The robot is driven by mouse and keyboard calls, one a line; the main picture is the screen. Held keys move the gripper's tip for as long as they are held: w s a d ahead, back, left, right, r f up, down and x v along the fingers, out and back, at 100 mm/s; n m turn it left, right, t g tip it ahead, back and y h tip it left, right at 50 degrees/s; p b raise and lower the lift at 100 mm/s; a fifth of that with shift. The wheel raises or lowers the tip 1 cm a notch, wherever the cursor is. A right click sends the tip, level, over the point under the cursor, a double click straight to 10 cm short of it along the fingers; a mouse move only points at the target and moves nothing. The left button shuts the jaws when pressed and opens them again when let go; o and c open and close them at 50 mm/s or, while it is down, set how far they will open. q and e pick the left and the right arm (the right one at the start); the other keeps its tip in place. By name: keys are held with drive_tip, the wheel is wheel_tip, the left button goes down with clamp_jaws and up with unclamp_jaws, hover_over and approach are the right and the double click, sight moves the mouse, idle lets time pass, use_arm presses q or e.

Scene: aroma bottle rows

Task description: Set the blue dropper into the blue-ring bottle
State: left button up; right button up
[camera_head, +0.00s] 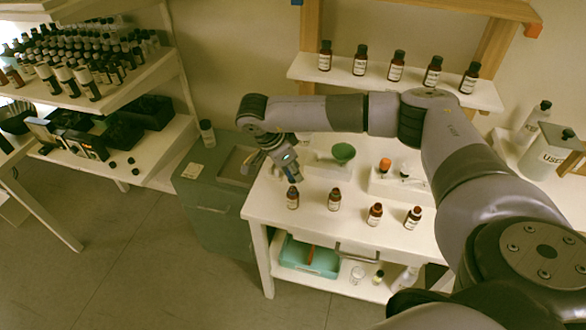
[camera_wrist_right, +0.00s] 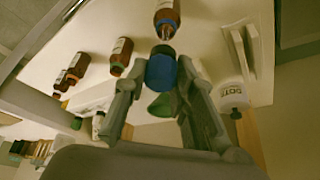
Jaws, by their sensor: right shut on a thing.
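My right gripper (camera_head: 290,171) reaches in from the right, above the table's left front end. In the wrist view its fingers (camera_wrist_right: 160,85) are shut on the blue dropper (camera_wrist_right: 161,72), with the blue bulb between them and a dark collar beyond. The brown, white-labelled blue-ring bottle (camera_head: 292,199) stands upright just below the gripper; it also shows in the wrist view (camera_wrist_right: 167,14). The dropper's glass end lines up with the bottle's neck; I cannot tell how deep it is in. My left gripper is not in view.
More brown bottles (camera_head: 334,200) (camera_head: 375,214) (camera_head: 413,217) stand in a row to the right. A shelf (camera_head: 350,84) carries several brown bottles.

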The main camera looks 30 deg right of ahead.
drive_tip(key=shift+f, duration=0.35)
drive_tip(key=shift+f+b, duration=1.2)
drive_tip(key=shift+f, duration=0.1)
drive_tip(key=o, duration=0.7)
drive_tip(key=shift+r+p, duration=2.2)
drive_tip(key=shift+r, duration=1.35)
